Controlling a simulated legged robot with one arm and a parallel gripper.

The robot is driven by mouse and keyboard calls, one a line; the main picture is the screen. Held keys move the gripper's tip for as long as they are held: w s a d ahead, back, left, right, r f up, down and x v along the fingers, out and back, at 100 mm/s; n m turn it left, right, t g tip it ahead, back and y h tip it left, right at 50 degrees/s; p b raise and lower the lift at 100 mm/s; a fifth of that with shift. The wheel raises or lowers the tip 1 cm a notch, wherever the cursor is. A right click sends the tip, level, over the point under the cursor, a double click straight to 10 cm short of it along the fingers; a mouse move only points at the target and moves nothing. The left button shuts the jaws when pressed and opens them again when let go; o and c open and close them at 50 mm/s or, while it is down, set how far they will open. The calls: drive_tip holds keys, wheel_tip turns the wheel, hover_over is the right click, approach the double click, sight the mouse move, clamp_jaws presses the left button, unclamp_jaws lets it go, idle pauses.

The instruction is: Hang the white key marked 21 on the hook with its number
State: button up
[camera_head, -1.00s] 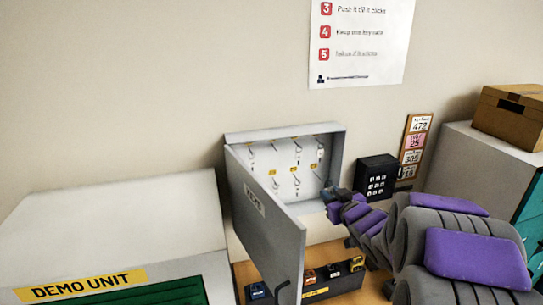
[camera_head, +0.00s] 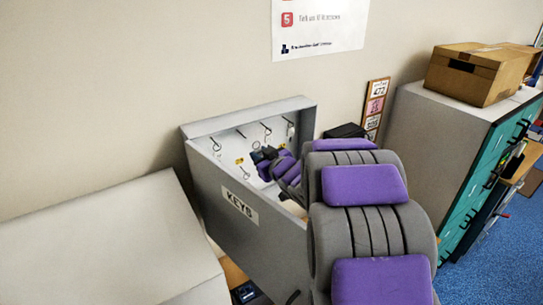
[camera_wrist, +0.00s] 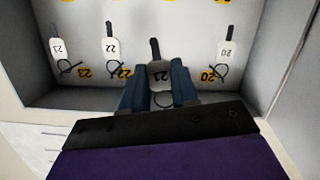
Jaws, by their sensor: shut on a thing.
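The white key marked 21 (camera_wrist: 158,69) is held between the blue fingers of my gripper (camera_wrist: 158,78). Its dark shank points up in the wrist view and its dark ring lies on the gripper side. My gripper (camera_head: 262,157) is inside the open key cabinet (camera_head: 225,130), in front of its back panel. The yellow labels 22 (camera_wrist: 122,72) and 20 (camera_wrist: 212,75) show upside down on either side of the held key. The label and hook between them are hidden behind the key and fingers. I cannot tell whether the ring touches a hook.
Hanging white keys 22 (camera_wrist: 112,47) and 20 (camera_wrist: 228,50) flank the held key, with another key (camera_wrist: 57,47) farther left near label 23 (camera_wrist: 83,72). The open KEYS door (camera_head: 240,208) stands at the cabinet's left. A dark keypad box (camera_head: 345,131) is to its right.

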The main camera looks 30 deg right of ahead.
drive_tip(key=w, duration=0.1)
drive_tip(key=w+d, duration=0.2)
drive_tip(key=shift+w+f+b, duration=0.3)
drive_tip(key=shift+w+f, duration=0.05)
drive_tip(key=shift+w, duration=0.05)
drive_tip(key=shift+w+a, duration=0.2)
drive_tip(key=shift+w, duration=0.05)
drive_tip(key=a, duration=0.1)
drive_tip(key=w+a, duration=0.1)
drive_tip(key=a, duration=0.1)
drive_tip(key=shift+w+a+r, duration=0.15)
drive_tip(key=shift+a+r, duration=0.05)
drive_tip(key=shift+c, duration=0.7)
drive_tip(key=shift+w+d+f, duration=0.25)
drive_tip(key=shift+w+d, duration=0.25)
drive_tip(key=shift+w, duration=0.05)
drive_tip(key=shift+w+d+f, duration=0.25)
drive_tip(key=shift+w+d, duration=0.25)
clamp_jaws()
drive_tip(key=shift+a, duration=0.5)
drive_tip(key=shift+s+d, duration=0.1)
drive_tip(key=shift+d, duration=0.25)
